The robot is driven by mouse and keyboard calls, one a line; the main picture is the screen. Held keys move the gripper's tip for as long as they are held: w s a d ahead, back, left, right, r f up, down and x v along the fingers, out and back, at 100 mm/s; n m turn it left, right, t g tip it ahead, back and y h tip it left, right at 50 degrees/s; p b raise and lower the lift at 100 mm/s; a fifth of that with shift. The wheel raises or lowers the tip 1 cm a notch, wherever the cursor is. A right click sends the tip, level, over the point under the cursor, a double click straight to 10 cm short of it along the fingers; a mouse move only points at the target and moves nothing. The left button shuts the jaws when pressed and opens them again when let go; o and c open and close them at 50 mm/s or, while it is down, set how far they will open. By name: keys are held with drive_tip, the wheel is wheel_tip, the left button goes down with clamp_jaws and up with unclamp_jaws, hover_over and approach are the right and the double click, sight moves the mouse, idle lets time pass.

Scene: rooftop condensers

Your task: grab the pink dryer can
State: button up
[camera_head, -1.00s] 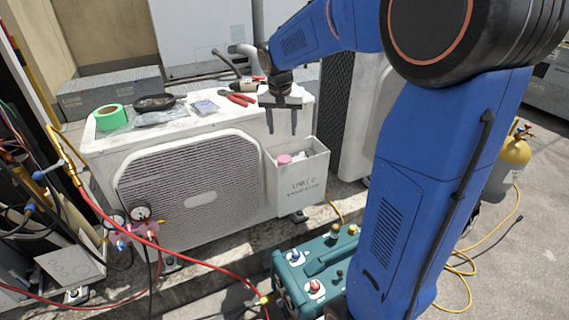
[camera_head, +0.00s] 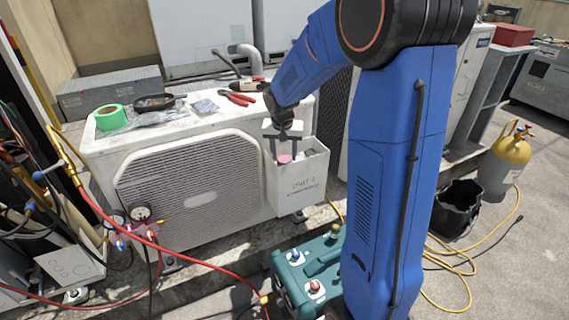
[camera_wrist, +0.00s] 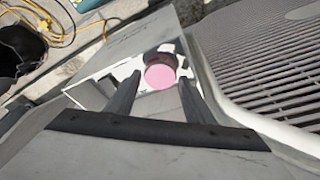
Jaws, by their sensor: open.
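The pink dryer can (camera_head: 285,158) sits inside the white open-topped box (camera_head: 302,186) on the right front of the condenser unit. Its round pink end shows in the wrist view (camera_wrist: 160,76), with a dark ring and whitish items around it; its lower part is hidden in the box. My gripper (camera_head: 285,152) is over the left part of the box with its fingers pointing down. In the wrist view the fingers (camera_wrist: 160,98) are open, one on each side of the pink end in the picture. I cannot tell whether they touch it.
The white condenser (camera_head: 195,195) bears green tape (camera_head: 112,117), a dark dish (camera_head: 155,102) and red pliers (camera_head: 238,98) on top. A red hose (camera_head: 200,262) crosses the front.

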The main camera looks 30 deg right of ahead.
drive_tip(key=shift+x, duration=1.15)
drive_tip(key=c, duration=0.7)
drive_tip(key=shift+c, duration=0.2)
